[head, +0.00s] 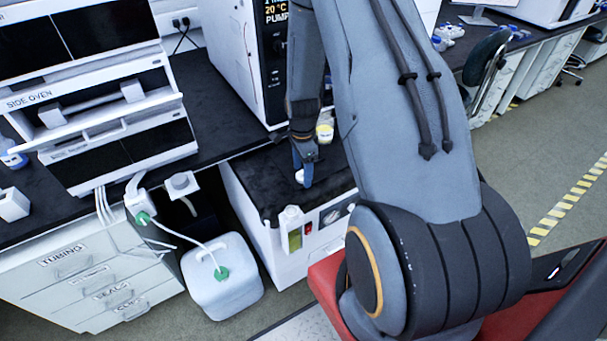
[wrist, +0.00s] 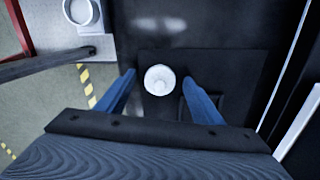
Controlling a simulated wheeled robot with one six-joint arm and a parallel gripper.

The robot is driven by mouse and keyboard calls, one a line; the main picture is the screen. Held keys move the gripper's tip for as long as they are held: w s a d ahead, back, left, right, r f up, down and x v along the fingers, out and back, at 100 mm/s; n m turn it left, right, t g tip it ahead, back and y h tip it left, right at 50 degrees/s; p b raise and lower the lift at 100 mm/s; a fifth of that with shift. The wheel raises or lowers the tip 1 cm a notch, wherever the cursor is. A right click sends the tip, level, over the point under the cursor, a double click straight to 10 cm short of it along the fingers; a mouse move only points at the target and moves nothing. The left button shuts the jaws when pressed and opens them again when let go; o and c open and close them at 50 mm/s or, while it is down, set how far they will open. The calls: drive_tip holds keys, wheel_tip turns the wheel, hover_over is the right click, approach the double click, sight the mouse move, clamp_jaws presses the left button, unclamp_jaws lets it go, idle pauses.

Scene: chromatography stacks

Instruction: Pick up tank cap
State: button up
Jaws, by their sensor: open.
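The tank cap looks like a small round white piece (wrist: 159,80) on a dark surface in the wrist view. It also shows in the head view as a small white spot (head: 299,177) on the black top of a low white unit (head: 262,178). My gripper (head: 304,172) points down over it. In the wrist view the two blue fingers are apart, one on each side of the cap, with visible gaps. I cannot tell the exact height of the fingertips above the surface.
A yellow-labelled white bottle (head: 325,130) stands behind my gripper. A white-topped container with green contents (head: 291,228) is at the unit's front. A white jug with a green cap (head: 222,283) sits on the floor. A tall white instrument (head: 240,60) stands behind.

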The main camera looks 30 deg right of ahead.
drive_tip(key=shift+f, duration=0.15)
drive_tip(key=c, duration=1.1)
